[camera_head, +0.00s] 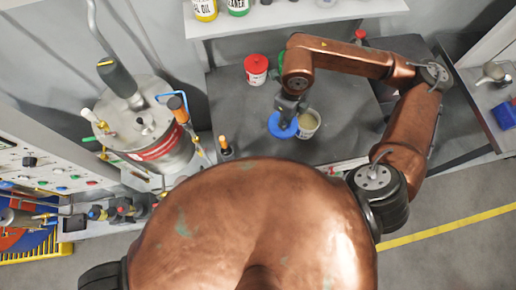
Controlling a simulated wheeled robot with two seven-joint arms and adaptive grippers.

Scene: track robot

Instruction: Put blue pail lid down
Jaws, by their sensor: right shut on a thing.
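The blue pail lid (283,126) is a round blue disc in the middle of the head view. My right gripper (288,116) is over it, shut on it. The lid is just left of an open white pail (308,124) with pale contents, and overlaps its left side in the picture. I cannot tell whether the lid touches the pail or the table. My left gripper is not in view.
A white pail with a red lid (256,70) stands farther back on the dark table (231,104). A shelf (290,19) with bottles is above. A metal tank (147,130) stands left. Bare table lies left of the lid.

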